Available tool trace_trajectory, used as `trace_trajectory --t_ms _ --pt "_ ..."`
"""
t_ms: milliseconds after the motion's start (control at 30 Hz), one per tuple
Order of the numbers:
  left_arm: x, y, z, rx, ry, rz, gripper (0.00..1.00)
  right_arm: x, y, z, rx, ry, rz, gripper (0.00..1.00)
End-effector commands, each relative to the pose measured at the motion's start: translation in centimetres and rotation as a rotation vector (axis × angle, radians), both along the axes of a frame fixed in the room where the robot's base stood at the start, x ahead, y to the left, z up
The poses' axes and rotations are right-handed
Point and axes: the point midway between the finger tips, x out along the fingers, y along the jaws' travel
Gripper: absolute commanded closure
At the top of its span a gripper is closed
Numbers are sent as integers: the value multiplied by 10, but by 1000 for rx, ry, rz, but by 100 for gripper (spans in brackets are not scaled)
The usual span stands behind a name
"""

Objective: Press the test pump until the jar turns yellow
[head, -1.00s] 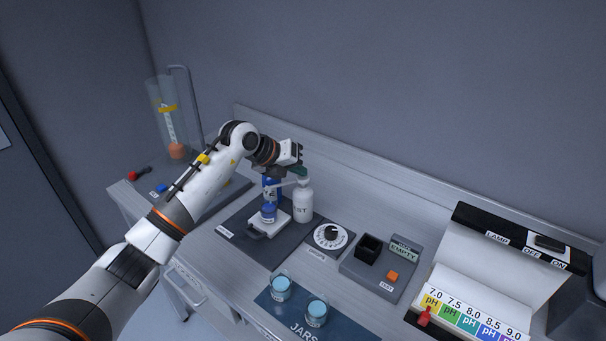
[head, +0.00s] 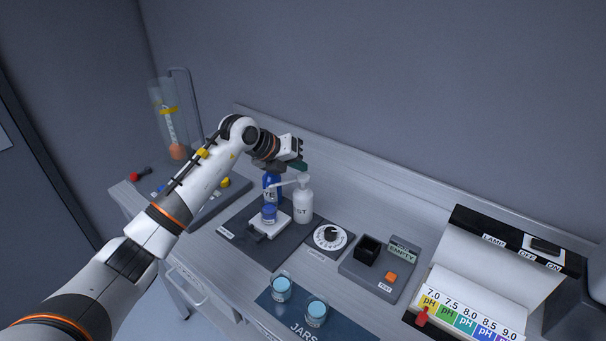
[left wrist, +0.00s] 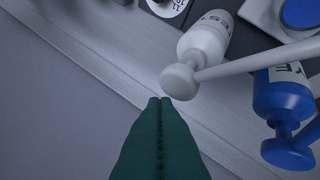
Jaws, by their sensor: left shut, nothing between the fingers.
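The white test pump bottle (head: 303,206) stands upright on a dark mat, its spout pointing left over a small jar of blue liquid (head: 269,213) on a white stand (head: 272,228). A blue pump bottle (head: 271,184) stands behind the jar. My left gripper (head: 301,166) is shut and empty, its green fingers just above the white pump head. In the left wrist view the fingertips (left wrist: 160,102) are beside the white pump head (left wrist: 180,82); whether they touch it I cannot tell. The blue pump (left wrist: 285,105) and the jar (left wrist: 300,12) also show there. My right gripper is not visible.
A numbered dial (head: 330,237) sits right of the pump. Further right are a grey tray (head: 364,285) with a black box and an orange block, and a pH colour chart (head: 470,318). Two light-blue jars stand on a blue mat (head: 290,318) in front. A wall ledge runs behind.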

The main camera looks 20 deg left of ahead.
Motion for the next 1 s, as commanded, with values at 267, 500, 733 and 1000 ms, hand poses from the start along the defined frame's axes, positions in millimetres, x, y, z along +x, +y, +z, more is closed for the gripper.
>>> trace_trajectory --t_ms 267,500,733,1000 --pt "0 0 10 0 -2 0 100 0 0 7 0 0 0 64" --pt "0 1 35 0 -2 0 100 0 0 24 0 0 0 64" --pt "0 1 52 1 -1 2 100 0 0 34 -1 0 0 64" --pt "0 0 51 0 -2 1 100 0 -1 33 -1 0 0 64"
